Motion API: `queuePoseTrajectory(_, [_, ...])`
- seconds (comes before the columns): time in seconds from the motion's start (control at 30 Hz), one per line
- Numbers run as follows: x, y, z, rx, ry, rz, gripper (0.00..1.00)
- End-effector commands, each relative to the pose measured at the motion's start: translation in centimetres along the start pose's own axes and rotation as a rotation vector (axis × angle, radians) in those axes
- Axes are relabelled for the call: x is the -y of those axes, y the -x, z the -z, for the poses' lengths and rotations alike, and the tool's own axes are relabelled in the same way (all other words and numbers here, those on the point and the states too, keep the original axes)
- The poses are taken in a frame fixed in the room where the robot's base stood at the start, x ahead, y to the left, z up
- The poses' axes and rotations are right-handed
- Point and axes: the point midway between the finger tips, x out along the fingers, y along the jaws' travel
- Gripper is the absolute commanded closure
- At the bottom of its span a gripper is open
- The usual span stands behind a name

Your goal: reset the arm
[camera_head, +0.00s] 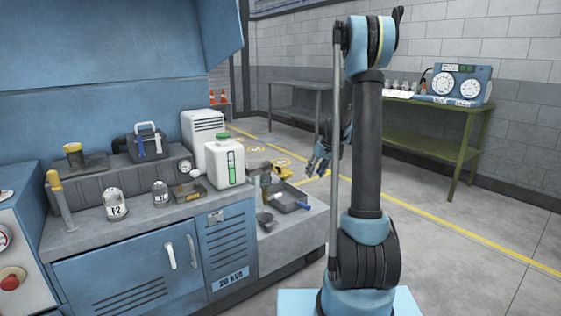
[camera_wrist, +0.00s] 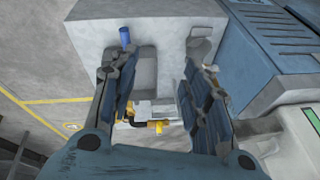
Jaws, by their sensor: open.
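My arm (camera_head: 367,150) rises upright at the right of centre in the head view. My gripper (camera_head: 320,158) hangs partly behind its thin rod, beyond the right end of the blue workbench. In the wrist view my gripper (camera_wrist: 158,62) has its two fingers spread wide apart with nothing between them. Below them are a grey tray (camera_wrist: 146,72) with a blue-handled item (camera_wrist: 125,37) and a yellow-and-black fitting (camera_wrist: 157,126). The gripper appears apart from these things.
The blue workbench (camera_head: 130,272) carries a white jug with green cap (camera_head: 224,163), bottles and a toolbox (camera_head: 150,143). A lower ledge (camera_head: 290,228) holds the tray (camera_head: 291,193). A green table (camera_head: 440,127) with a gauge box (camera_head: 460,84) stands behind right. Floor between is open.

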Motion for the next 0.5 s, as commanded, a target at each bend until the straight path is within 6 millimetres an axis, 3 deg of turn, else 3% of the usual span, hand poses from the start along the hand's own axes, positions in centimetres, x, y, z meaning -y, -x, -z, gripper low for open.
queuePoseTrajectory(0.2, [2.9,4.5,-3.6,0.015,-0.038,-0.026,0.56])
queuePoseTrajectory(0.5, [6.6,9.2,-9.1,0.034,-0.090,-0.063,0.56])
